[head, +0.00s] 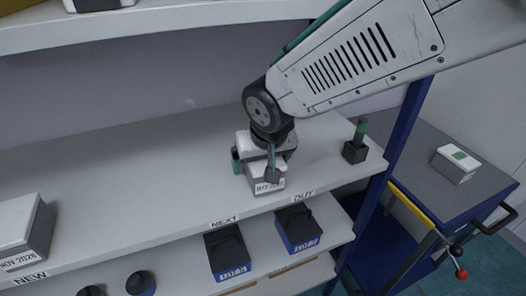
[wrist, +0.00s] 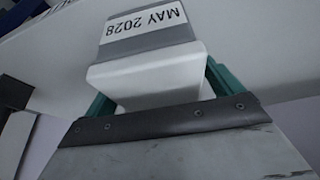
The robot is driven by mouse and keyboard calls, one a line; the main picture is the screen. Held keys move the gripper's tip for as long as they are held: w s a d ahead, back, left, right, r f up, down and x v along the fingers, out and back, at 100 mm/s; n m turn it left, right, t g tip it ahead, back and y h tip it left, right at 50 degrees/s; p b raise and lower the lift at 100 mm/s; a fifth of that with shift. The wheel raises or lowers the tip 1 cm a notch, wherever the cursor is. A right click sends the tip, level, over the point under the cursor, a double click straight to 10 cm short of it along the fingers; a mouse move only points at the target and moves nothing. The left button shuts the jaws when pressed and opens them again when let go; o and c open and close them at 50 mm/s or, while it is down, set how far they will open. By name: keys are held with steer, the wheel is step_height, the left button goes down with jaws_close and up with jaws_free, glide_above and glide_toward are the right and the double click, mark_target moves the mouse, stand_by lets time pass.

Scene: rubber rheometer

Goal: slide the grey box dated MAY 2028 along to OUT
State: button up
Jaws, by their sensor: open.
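The grey box (head: 268,184) with a white MAY 2028 label stands on the shelf, near its front edge. It sits between the NEXT label (head: 224,222) and the OUT label (head: 303,197), a little left of OUT. My gripper (head: 264,158) is down at the box, with its teal fingers open on either side. In the wrist view the box (wrist: 150,50) shows its label and pale body between the fingers of my gripper (wrist: 160,92). Whether the fingers touch its sides I cannot tell. Part of the box is hidden under my wrist.
A box labelled NOV 2028 (head: 25,230) stands far left above NEW (head: 30,278). A dark block with a green-topped post (head: 355,145) stands right of OUT, near the blue upright (head: 405,125). Blue-black bins (head: 228,252) sit on the shelf below. The shelf (head: 120,170) between the boxes is clear.

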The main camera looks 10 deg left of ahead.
steer(key=shift+w+a+f, duration=0.1)
steer(key=shift+w+f, duration=0.05)
steer(key=shift+f, duration=0.35)
steer(key=c, duration=1.4)
steer(key=shift+w+d, duration=0.7)
steer(key=shift+d, duration=0.25)
steer(key=shift+w+d, duration=0.65)
steer(key=shift+d, duration=0.3)
steer(key=shift+w+d, duration=0.7)
steer(key=shift+d, duration=0.25)
steer(key=o, duration=1.4)
